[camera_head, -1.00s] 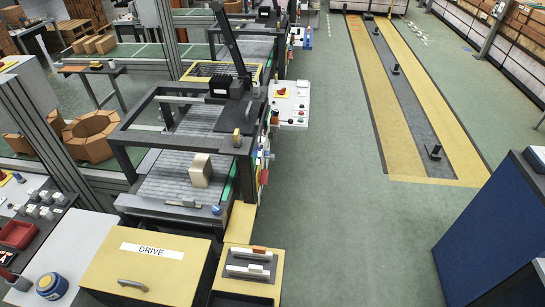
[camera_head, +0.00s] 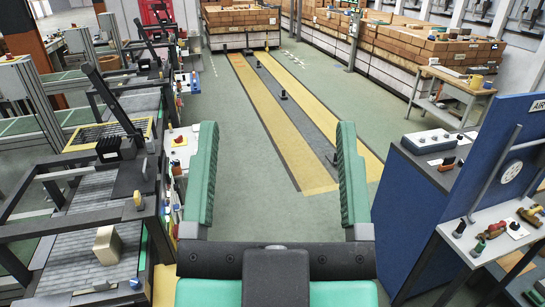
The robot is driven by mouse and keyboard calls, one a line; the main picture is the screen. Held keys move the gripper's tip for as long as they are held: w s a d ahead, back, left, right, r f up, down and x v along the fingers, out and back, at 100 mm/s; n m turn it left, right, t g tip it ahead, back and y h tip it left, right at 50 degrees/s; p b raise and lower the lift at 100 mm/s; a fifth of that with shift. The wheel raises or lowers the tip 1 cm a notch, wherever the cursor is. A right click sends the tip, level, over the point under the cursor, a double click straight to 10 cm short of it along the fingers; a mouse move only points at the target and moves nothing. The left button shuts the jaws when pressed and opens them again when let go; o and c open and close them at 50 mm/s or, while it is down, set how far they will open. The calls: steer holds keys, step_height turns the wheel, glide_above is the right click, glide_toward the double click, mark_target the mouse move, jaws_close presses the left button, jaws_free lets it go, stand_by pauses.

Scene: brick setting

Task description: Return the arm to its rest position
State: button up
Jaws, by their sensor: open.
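My gripper (camera_head: 276,180) shows large at the bottom middle of the head view. The rest of my arm behind the gripper is mostly outside the picture.
A machine frame with a slatted bed (camera_head: 70,245) and a beige block (camera_head: 107,246) stands at the left. A blue cabinet (camera_head: 425,205) with a side shelf stands at the right.

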steer(key=shift+r, duration=0.1)
step_height(320, 180, up, 6)
steer(key=p, duration=0.6)
steer(key=shift+r+p, duration=0.25)
steer(key=shift+p, duration=0.15)
steer(key=shift+a, duration=0.1)
stand_by(1.4)
